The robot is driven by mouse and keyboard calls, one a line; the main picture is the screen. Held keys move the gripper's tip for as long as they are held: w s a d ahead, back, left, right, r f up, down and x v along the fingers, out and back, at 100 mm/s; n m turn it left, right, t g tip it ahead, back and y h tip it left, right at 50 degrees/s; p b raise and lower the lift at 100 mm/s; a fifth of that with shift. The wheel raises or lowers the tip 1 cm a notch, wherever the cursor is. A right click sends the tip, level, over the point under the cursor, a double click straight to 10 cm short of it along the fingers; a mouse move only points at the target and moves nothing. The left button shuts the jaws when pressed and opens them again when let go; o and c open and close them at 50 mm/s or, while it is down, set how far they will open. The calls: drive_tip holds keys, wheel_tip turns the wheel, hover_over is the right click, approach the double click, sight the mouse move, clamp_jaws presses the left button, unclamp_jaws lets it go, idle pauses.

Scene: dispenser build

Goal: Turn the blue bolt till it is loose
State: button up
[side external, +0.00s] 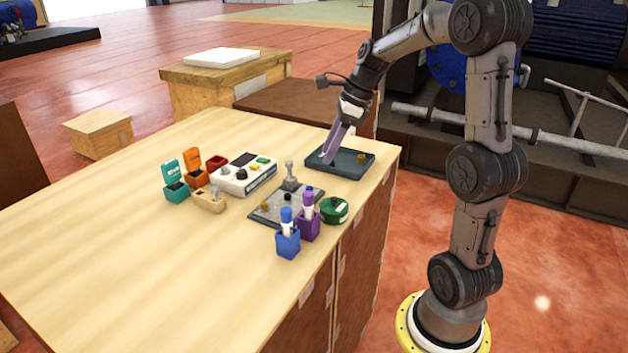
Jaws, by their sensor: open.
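My gripper (329,158) is open, pointing down over the left part of a dark tray (347,169) at the table's far right corner. I see nothing clearly between its fingers. No blue bolt can be clearly made out. A blue box (288,244) at the table's front right edge holds an upright white piece with a blue top (287,215), well apart from my gripper. A dark grey plate (270,219) lies behind it, with a grey upright post (290,172), a black knob (287,197) and a small brass piece (265,206).
A purple box (308,228) and a round green container (334,211) crowd the plate's right side. A small brass piece (361,157) is in the tray. A white control box (243,177), teal box (176,191) and orange box (194,177) stand further left. The table's left front is clear.

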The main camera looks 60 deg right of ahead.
sight(310, 187)
drive_tip(key=x, duration=0.9)
drive_tip(key=shift+a+f, duration=0.15)
drive_tip(key=shift+f, duration=0.1)
clamp_jaws()
